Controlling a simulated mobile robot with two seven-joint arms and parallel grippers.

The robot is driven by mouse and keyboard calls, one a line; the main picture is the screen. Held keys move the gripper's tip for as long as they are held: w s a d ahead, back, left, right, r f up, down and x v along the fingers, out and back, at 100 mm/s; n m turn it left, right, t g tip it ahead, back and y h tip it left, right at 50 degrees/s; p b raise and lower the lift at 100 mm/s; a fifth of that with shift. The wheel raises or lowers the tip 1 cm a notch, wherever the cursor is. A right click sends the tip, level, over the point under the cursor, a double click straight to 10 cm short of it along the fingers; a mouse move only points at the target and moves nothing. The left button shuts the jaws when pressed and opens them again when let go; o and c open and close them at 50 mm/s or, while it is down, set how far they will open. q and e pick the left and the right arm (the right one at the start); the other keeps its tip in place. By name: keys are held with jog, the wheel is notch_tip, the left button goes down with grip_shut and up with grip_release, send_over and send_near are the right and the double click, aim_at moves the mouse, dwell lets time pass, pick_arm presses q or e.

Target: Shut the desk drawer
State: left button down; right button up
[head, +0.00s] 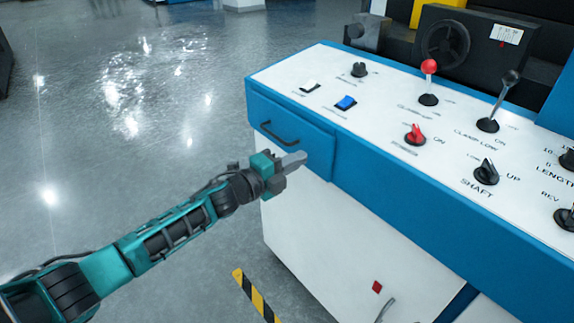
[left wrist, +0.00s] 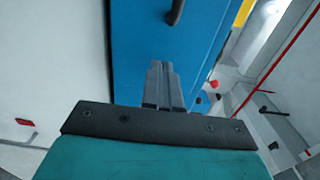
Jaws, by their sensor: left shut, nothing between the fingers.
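The blue desk drawer (head: 312,146) with a black bar handle (head: 279,133) is at the left end of the control desk. Its front looks close to flush with the blue panel beside it; I cannot tell whether a small gap is left. My left gripper (head: 303,156) is shut and empty, its fingertips in front of the drawer's lower right part, right of and below the handle. In the left wrist view the shut fingers (left wrist: 160,72) point at the blue drawer front (left wrist: 140,40), with the handle (left wrist: 176,11) beyond them. Contact is unclear. My right gripper is out of view.
The white desk top (head: 375,100) carries switches, a red-knobbed lever (head: 429,67) and a black-knobbed lever (head: 511,78). A white cabinet body (head: 335,235) stands below. A yellow-black floor stripe (head: 255,295) lies beside it. The grey floor to the left is clear.

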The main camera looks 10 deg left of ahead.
pick_arm(q)
jog(key=p+v, duration=0.1)
jog(key=v, duration=1)
jog(key=s+a+f+n+g+y+p, duration=0.1)
jog(key=s+f+n+y+p, duration=0.2)
jog(key=s+n, duration=0.8)
jog(key=s+a+f+n+g+y+p, duration=0.1)
jog(key=s+f+n+y+p, duration=0.2)
jog(key=s+n, duration=0.9)
notch_tip(320, 180, down, 5)
jog(key=y, duration=0.3)
jog(key=shift+r+n+g+y+p, duration=0.2)
jog(key=shift+n+g+y+p, duration=0.15)
jog(key=shift+n+g+y, duration=0.05)
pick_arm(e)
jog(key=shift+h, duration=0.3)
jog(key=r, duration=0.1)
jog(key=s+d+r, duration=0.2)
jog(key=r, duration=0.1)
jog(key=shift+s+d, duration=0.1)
